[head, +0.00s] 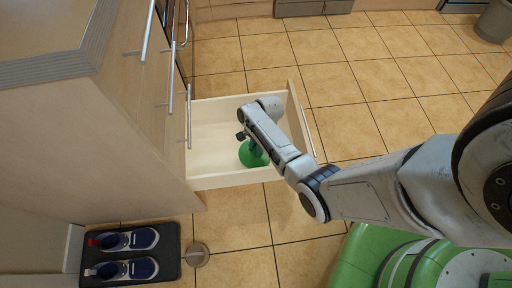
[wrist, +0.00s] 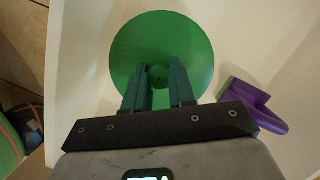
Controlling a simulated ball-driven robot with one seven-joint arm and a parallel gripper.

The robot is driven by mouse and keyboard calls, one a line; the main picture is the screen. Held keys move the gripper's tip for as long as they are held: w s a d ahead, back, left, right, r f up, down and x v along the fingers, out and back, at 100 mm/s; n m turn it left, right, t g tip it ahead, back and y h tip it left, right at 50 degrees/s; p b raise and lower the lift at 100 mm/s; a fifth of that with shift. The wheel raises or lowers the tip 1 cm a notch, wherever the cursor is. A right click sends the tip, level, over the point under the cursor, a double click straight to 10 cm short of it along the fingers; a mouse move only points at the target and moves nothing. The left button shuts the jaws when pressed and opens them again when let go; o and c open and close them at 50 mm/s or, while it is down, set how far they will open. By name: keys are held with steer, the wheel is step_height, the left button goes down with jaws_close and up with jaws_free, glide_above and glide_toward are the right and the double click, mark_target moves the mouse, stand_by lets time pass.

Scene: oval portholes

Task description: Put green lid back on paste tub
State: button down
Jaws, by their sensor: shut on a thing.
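The green lid (head: 250,155) is a round disc over the open drawer, and it also shows in the wrist view (wrist: 190,45). My gripper (wrist: 157,76) reaches over the lid with both teal fingers at its middle, shut on a small knob there. In the head view my gripper (head: 256,149) is partly hidden by my own arm. I cannot tell whether the lid touches anything below. No paste tub can be made out in either view; anything under the lid is hidden.
The pale drawer (head: 205,182) is pulled out from the wooden cabinet (head: 100,140). A purple object (wrist: 252,102) lies in it, right of the lid. A dark tray (head: 172,260) with blue shoes (head: 130,240) and a round disc (head: 197,255) are on the tiled floor. Floor beyond the drawer is clear.

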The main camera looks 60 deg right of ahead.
steer(key=shift+f, duration=0.35)
steer(key=shift+f+b, duration=0.25)
steer(key=shift+b, duration=0.05)
stand_by(0.6)
steer(key=shift+f+p, duration=0.1)
steer(key=shift+p, duration=0.2)
stand_by(0.5)
steer(key=c, duration=0.9)
jaws_free()
steer(key=shift+o, duration=0.2)
steer(key=p+v, duration=0.5)
steer(key=v, duration=0.5)
steer(key=shift+d+r, duration=0.2)
steer(key=shift+r, duration=0.15)
